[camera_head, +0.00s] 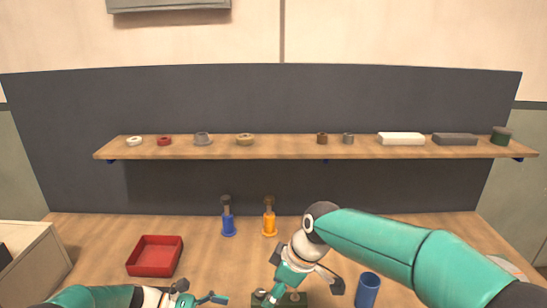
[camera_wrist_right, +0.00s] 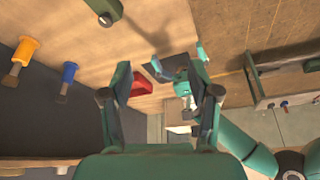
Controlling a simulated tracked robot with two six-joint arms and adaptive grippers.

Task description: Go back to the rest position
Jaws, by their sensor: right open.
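My right arm comes in from the right in the head view, and its gripper (camera_head: 274,290) is low over the front middle of the workbench, partly hidden by its own wrist. In the right wrist view its two fingers stand apart, and the right gripper (camera_wrist_right: 162,75) is empty. My left gripper (camera_head: 200,296) is at the bottom edge of the head view, in front of the red tray. It also shows in the right wrist view (camera_wrist_right: 180,62), its fingers spread with nothing between them.
The red tray (camera_head: 130,268) is empty. A dark green block (camera_head: 292,299) lies by my right gripper. The shelf (camera_head: 290,151) holds several small parts.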

